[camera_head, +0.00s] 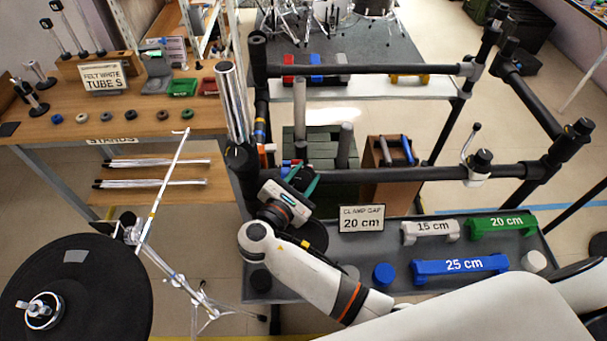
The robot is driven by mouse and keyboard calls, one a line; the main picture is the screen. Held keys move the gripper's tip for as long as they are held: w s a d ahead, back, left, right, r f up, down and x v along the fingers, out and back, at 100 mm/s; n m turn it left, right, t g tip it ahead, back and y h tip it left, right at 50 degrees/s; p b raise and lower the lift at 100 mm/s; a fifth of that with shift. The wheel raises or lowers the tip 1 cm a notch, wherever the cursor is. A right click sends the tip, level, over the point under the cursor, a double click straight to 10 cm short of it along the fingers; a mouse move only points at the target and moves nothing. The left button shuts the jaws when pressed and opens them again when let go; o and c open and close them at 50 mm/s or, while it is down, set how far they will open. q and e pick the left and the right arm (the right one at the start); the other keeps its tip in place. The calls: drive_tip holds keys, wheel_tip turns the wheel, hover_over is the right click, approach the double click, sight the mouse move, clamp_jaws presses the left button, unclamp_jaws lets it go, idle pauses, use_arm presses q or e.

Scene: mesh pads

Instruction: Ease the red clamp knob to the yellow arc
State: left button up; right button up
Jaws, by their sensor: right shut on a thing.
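My right gripper (299,177) is by the left end of the front black rack bar (400,174), close to the left upright post. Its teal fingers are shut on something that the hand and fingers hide. I cannot make out the red clamp knob or the yellow arc. A pale clamp (476,169) with an upright handle sits on the bar's right part, away from the gripper. My left gripper is out of view.
The sign reading 20 cm (361,218) stands on the grey tray (400,287). White (430,231), green (503,224) and blue (459,267) spacers lie there. A black drum pad (95,275) and a metal stand (200,295) are at lower left, the wooden tube table (185,122) at upper left.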

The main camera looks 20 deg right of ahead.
drive_tip(key=shift+m+g+h, duration=0.4)
drive_tip(key=shift+m+g, duration=0.4)
drive_tip(key=shift+m, duration=0.2)
drive_tip(key=shift+m+g, duration=0.3)
drive_tip(key=o, duration=1)
drive_tip(key=shift+p, duration=0.3)
